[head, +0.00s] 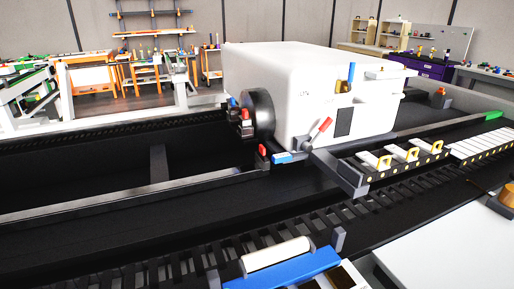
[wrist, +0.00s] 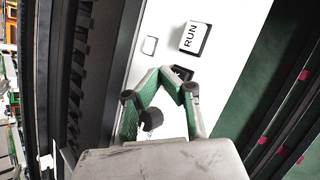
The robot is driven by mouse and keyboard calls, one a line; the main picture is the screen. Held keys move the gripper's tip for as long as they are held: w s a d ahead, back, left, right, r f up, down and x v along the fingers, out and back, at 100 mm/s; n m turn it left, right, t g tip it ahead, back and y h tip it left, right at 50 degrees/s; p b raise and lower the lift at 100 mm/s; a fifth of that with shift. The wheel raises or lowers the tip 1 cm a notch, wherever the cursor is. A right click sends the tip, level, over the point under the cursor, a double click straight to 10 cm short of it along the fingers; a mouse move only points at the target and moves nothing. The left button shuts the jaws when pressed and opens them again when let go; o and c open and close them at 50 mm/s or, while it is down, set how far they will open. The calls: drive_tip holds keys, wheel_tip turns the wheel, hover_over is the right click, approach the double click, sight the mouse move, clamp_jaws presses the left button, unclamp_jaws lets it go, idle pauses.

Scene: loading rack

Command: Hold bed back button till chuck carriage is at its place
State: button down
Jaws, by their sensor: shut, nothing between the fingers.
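In the wrist view my gripper (wrist: 173,80) is shut and empty. Its green-sided fingers meet at the tips over a white panel (wrist: 238,20). A dark button (wrist: 182,73) shows right at the fingertips, partly hidden by them; its label cannot be read, and I cannot tell whether it is touched or pressed. A button marked RUN (wrist: 193,38) is just above it. In the head view the chuck carriage appears to be the large white housing (head: 290,85) with a dark round chuck (head: 261,115) on its left face, standing on the dark bed. My gripper is not visible there.
A dark toothed rail (wrist: 75,80) runs along the panel's left in the wrist view. In the head view a blue block with a white roller (head: 278,255) is in front, and a rack with yellow-handled parts (head: 395,160) is at right. Workbenches stand behind.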

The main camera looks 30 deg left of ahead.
drive_tip(key=shift+r+p, duration=1.1)
drive_tip(key=shift+r, duration=1.4)
